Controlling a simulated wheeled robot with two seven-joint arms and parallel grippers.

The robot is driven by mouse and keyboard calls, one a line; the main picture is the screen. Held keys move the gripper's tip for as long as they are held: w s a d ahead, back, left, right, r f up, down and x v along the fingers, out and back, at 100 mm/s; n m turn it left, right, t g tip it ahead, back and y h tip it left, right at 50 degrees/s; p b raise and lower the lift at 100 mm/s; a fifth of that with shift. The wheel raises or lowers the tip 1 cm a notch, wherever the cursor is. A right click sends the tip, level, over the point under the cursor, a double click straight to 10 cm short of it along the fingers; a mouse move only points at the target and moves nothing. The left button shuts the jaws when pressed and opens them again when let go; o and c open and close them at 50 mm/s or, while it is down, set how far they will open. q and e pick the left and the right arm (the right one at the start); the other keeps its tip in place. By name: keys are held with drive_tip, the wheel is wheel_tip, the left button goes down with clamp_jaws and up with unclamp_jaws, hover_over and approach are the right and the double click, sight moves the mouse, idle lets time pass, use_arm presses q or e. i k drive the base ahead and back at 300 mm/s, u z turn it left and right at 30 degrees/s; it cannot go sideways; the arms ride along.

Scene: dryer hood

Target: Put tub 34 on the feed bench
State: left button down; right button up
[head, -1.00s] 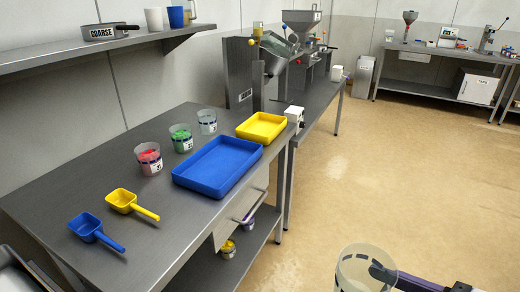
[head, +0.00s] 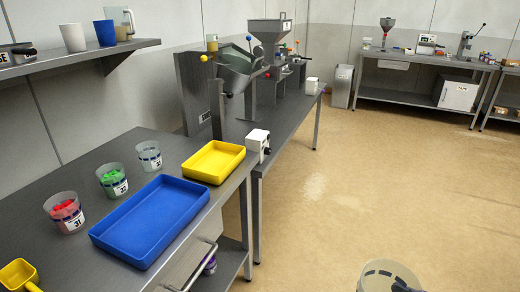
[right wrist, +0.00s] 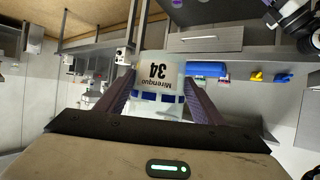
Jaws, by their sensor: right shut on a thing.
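Tub 34 (head: 388,278), a clear tub with a dark blue band, shows at the bottom edge of the head view, over the floor. In the right wrist view, tub 34 (right wrist: 160,72) appears upside down with its "34" label readable. My right gripper (right wrist: 160,106) is shut on it, a finger on each side. I cannot tell which bench is the feed bench by any readable name. A machine bench (head: 296,108) with a grey hopper (head: 271,35) stands mid-view, and another bench (head: 418,69) stands at the back right. My left gripper is not clearly seen.
The near bench (head: 75,262) holds a blue tray (head: 150,218), a yellow tray (head: 213,160), a yellow scoop (head: 19,275) and three tubs, including red tub 31 (head: 65,212). A white box (head: 257,141) sits at the machine bench's near end. The floor (head: 350,180) is open.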

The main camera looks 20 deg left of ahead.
sight(180, 148)
drive_tip(key=i, duration=3.15)
drive_tip(key=u, duration=3.4)
drive_tip(key=i, duration=0.5)
